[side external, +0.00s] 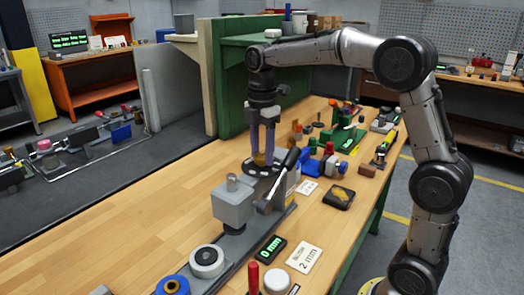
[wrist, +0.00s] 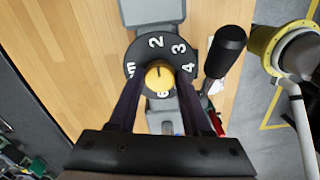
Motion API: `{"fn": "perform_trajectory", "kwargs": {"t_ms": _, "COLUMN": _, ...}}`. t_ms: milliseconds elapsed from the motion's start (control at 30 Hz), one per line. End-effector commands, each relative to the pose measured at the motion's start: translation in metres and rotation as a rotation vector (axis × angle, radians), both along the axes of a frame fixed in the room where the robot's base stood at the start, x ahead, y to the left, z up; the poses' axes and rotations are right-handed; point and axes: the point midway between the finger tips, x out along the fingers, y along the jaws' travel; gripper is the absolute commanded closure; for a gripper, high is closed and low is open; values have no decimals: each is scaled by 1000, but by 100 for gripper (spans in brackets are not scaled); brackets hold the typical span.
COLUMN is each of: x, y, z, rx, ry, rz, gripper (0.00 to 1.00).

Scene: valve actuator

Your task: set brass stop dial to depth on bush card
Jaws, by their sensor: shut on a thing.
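The brass stop dial (wrist: 160,76) is a round yellow knob at the centre of a black disc (side external: 250,169) with white numbers. In the wrist view, 2, 3 and 4 can be read on the disc (wrist: 157,42). A short dark mark on the knob points up, roughly toward the 2. My gripper (side external: 263,153) points down over the disc. Its fingers (wrist: 160,80) are shut on the knob from both sides. The bush card (side external: 304,258) lies on the bench in front and reads 2 mm.
A green display (side external: 268,250) beside the card reads 0 mm. A black-handled lever (wrist: 225,52) stands close right of the disc. A grey block (side external: 233,203) sits in front of it. Several fittings crowd the bench behind; the bench at left (side external: 150,215) is clear.

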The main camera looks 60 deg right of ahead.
Motion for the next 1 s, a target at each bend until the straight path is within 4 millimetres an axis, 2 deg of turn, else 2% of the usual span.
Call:
{"fn": "perform_trajectory", "kwargs": {"t_ms": 300, "x": 0, "y": 0, "z": 2, "rx": -2, "ry": -5, "rz": 5, "gripper": 100}}
{"fn": "perform_trajectory", "kwargs": {"t_ms": 333, "x": 0, "y": 0, "z": 2, "rx": -2, "ry": -5, "rz": 5, "gripper": 46}}
{"fn": "perform_trajectory", "kwargs": {"t_ms": 467, "x": 0, "y": 0, "z": 1, "rx": -2, "ry": -4, "rz": 4, "gripper": 22}}
{"fn": "perform_trajectory", "kwargs": {"t_ms": 833, "x": 0, "y": 0, "z": 4, "rx": -1, "ry": -2, "rz": 2, "gripper": 21}}
{"fn": "perform_trajectory", "kwargs": {"t_ms": 1000, "x": 1, "y": 0, "z": 25, "rx": -2, "ry": -5, "rz": 2, "gripper": 21}}
